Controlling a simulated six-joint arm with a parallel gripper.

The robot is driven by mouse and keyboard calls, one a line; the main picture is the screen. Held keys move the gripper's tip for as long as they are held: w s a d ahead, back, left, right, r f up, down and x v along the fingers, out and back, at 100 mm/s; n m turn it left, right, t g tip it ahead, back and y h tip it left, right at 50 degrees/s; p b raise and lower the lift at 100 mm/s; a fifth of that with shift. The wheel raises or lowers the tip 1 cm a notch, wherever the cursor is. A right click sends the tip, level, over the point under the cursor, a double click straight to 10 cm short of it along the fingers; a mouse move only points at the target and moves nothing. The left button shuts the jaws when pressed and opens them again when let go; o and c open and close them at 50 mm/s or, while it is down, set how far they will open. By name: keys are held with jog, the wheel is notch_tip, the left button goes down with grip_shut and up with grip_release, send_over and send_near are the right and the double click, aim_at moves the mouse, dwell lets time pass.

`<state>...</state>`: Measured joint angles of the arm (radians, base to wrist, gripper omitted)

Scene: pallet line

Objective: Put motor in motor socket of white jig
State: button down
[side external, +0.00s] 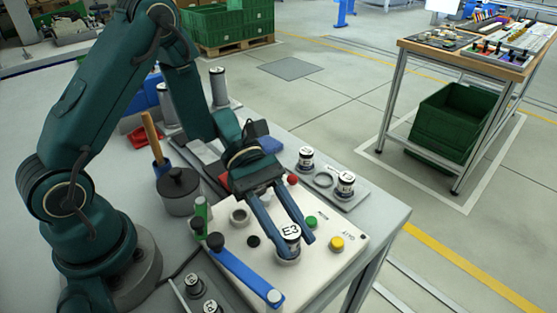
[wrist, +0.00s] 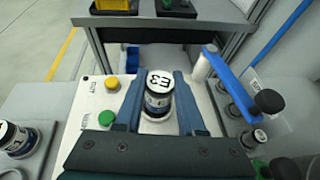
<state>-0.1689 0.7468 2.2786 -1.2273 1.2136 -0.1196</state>
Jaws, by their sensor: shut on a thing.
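The motor (side external: 289,242) is a dark cylinder with a white top marked E3. It also shows in the wrist view (wrist: 157,100). My gripper (side external: 293,246) is shut on it, with one finger on each side. The white jig (side external: 325,267) lies on the table below. In the wrist view a pale ring of the motor socket (wrist: 157,115) shows around the motor's lower end. The motor stands at the socket, close to upright. Its bottom is hidden, so I cannot tell how deep it sits.
The jig carries a green button (side external: 311,221), a yellow button (side external: 336,243), a red button (side external: 292,180) and a blue lever (side external: 243,275). Two other motors (side external: 306,158) (side external: 345,184) stand on a grey plate behind. A dark pot (side external: 179,192) stands left of the jig.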

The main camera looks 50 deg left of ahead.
jog(key=shift+f, duration=0.25)
jog(key=shift+f, duration=0.1)
jog(key=c, duration=0.5)
grip_release()
